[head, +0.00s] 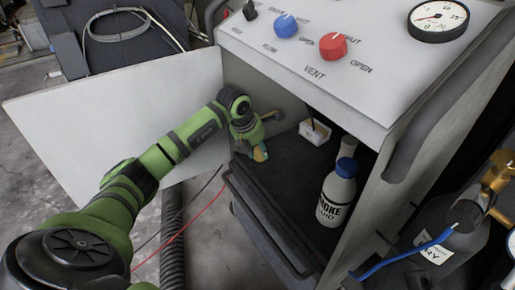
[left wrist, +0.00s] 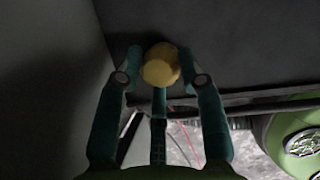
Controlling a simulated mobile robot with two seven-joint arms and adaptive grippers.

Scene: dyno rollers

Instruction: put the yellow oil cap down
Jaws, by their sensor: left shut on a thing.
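The yellow oil cap (left wrist: 161,64) shows in the left wrist view as a round, yellow knob between my gripper's teal fingertips. My left gripper (left wrist: 163,72) is shut on it. Dark shelf surface lies behind the cap, and I cannot tell whether the cap touches it. In the head view, my left gripper (head: 258,152) reaches into the open cabinet, low over the left part of the dark shelf (head: 285,170). The cap is too small and covered there to make out clearly. My right gripper is not in view.
A white bottle with a blue lid (head: 336,190) stands on the shelf's right, with another pale bottle behind it. A small white box (head: 314,131) sits farther back. The open cabinet door (head: 120,115) stands left of my arm. The shelf's middle is clear.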

